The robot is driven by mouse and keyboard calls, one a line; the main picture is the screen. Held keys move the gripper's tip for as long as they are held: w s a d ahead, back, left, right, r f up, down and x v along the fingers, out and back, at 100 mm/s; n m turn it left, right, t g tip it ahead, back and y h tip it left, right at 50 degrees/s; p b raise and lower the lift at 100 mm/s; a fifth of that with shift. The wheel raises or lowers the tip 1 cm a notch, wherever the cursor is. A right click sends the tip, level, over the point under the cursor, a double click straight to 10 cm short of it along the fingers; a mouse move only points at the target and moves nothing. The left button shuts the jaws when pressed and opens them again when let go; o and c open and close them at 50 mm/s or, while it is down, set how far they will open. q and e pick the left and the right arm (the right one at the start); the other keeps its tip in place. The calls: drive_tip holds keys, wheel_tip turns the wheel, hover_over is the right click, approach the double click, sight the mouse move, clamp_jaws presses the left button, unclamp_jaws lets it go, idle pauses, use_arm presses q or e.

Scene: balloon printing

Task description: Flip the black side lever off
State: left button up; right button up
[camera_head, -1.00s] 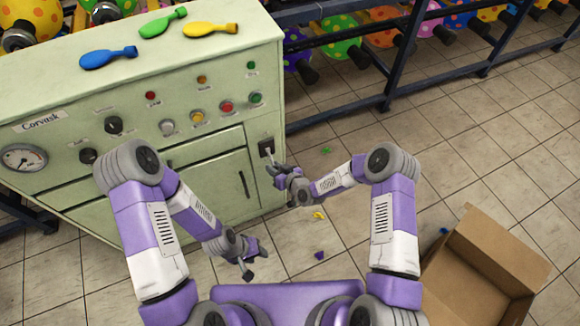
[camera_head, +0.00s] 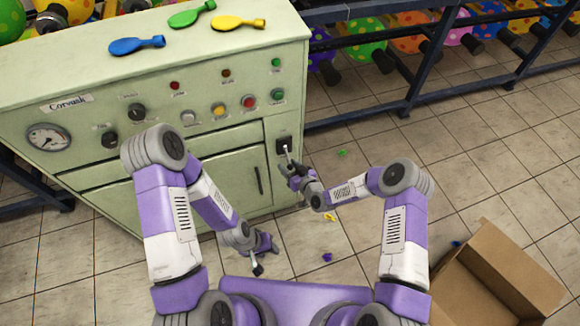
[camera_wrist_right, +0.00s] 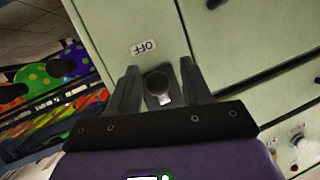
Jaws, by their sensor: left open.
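The black side lever's dark plate (camera_head: 284,146) is on the right end of the green machine's front in the head view. A short light lever stem points down from it. My right gripper (camera_head: 291,168) is right below and in front of the plate. In the right wrist view the lever's round dark knob (camera_wrist_right: 158,84) lies between the two spread fingers of my right gripper (camera_wrist_right: 158,88), with a visible gap at the right finger. An "OFF" label (camera_wrist_right: 143,46), upside down, shows beyond the knob. My left gripper (camera_head: 265,256) is open and empty, low over the floor.
The green machine (camera_head: 190,165) carries knobs, coloured buttons and a gauge (camera_head: 48,137). Blue (camera_head: 136,45), green (camera_head: 191,15) and yellow (camera_head: 238,23) balloons lie on top. An open cardboard box (camera_head: 500,275) stands at the lower right. Small scraps lie on the tiled floor.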

drive_tip(key=shift+d, duration=0.15)
drive_tip(key=shift+s+d+r, duration=0.15)
drive_tip(key=shift+s+d, duration=0.05)
drive_tip(key=shift+s, duration=0.05)
drive_tip(key=p+v, duration=0.2)
drive_tip(key=v, duration=0.4)
drive_tip(key=shift+s+d+p, duration=0.2)
drive_tip(key=shift+s+p, duration=0.1)
drive_tip(key=shift+s, duration=0.05)
